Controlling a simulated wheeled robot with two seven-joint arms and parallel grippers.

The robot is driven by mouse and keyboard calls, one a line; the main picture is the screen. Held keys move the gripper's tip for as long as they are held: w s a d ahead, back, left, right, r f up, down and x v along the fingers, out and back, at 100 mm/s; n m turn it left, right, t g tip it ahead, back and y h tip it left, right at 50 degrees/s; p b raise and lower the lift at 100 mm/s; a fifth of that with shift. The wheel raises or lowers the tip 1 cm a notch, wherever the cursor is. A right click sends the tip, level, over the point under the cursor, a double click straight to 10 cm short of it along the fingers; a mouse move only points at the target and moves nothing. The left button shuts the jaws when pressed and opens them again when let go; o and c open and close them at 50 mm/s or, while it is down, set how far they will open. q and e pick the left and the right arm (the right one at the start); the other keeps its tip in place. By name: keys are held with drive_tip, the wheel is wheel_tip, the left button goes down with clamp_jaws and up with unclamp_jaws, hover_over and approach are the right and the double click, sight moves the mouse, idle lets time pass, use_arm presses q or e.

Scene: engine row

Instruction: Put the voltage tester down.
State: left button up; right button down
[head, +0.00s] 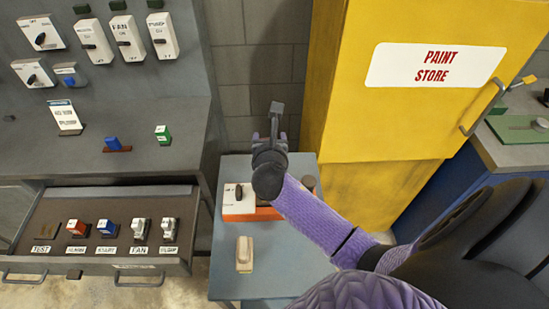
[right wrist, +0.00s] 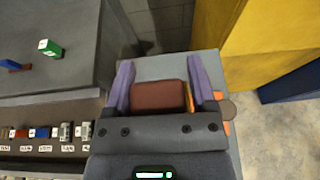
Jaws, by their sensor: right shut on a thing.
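My right gripper (head: 275,112) is raised above the far end of the grey side table (head: 285,270). In the right wrist view its two purple fingers (right wrist: 160,85) are shut on a reddish-brown block (right wrist: 158,96), which I take to be the voltage tester. The block is held between the fingers, with the table top beyond it. In the head view the gripper and hand hide most of what is held. The open drawer (head: 100,192) at the left has a bare brown spot (head: 47,230) above the TEST label. My left gripper is not in view.
On the side table stand a white switch box on an orange base (head: 238,200) and a cream switch-like piece (head: 244,255). The drawer holds several small labelled pieces. The switch panel (head: 90,90) rises at the left, the yellow paint store cabinet (head: 400,110) at the right.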

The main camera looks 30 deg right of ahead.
wheel_tip(320, 180, down, 10)
drive_tip(key=b, duration=0.4)
drive_tip(key=shift+b, duration=0.3)
drive_tip(key=shift+r, duration=0.2)
drive_tip(key=shift+f, duration=0.1)
unclamp_jaws()
drive_tip(key=shift+s+a+r+p, duration=0.15)
drive_tip(key=shift+s+r+p, duration=0.05)
drive_tip(key=shift+r+p, duration=0.1)
drive_tip(key=p+v, duration=0.2)
drive_tip(key=v, duration=0.9)
drive_tip(key=shift+s+p, duration=0.2)
drive_tip(key=shift+p, duration=0.2)
drive_tip(key=shift+a, duration=0.1)
